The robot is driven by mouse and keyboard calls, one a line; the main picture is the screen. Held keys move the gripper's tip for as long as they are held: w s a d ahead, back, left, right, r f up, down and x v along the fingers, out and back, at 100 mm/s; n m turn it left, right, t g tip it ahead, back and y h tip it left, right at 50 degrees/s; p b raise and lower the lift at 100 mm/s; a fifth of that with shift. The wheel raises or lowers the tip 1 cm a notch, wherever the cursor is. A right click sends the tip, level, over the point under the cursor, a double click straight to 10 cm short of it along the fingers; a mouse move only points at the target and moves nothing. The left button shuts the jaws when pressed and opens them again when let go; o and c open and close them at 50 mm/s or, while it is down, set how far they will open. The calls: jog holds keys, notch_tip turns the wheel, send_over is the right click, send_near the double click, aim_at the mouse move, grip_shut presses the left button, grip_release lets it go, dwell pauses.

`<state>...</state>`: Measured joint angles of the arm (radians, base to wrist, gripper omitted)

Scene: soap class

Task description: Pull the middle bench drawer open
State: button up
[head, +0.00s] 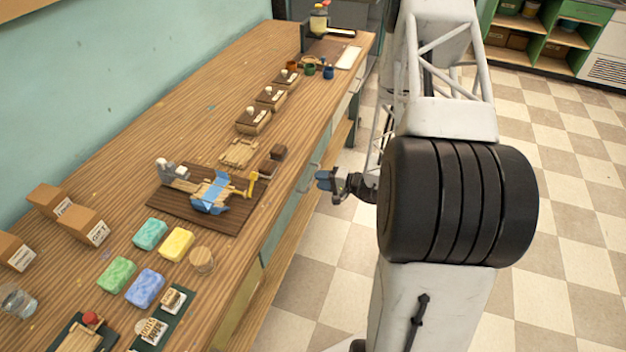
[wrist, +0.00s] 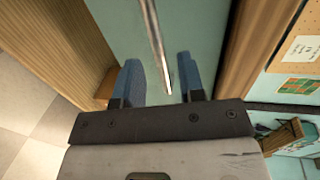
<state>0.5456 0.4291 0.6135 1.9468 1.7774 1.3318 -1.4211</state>
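The middle bench drawer shows as a teal front (head: 287,217) on the bench's aisle side, and it fills much of the wrist view (wrist: 205,35). Its slim metal bar handle (head: 307,180) stands out from the front. My gripper (head: 324,180) is beside the handle in the head view, over the aisle. In the wrist view my gripper (wrist: 161,78) has its two blue fingers spread apart. The handle (wrist: 154,35) runs between them in the picture, nearer the right finger, with gaps showing. The drawer looks shut; its far edges are partly hidden by my arm and the bench top.
The wooden bench top (head: 190,110) holds a cutting rig (head: 212,192), coloured soap bars (head: 177,243), small boxes and cups. A lower wooden shelf (head: 262,300) runs below the drawers. The checkered floor (head: 325,265) beside the bench is clear. Green shelves (head: 545,40) stand far right.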

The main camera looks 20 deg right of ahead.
jog(key=shift+x, duration=1.8)
grip_shut()
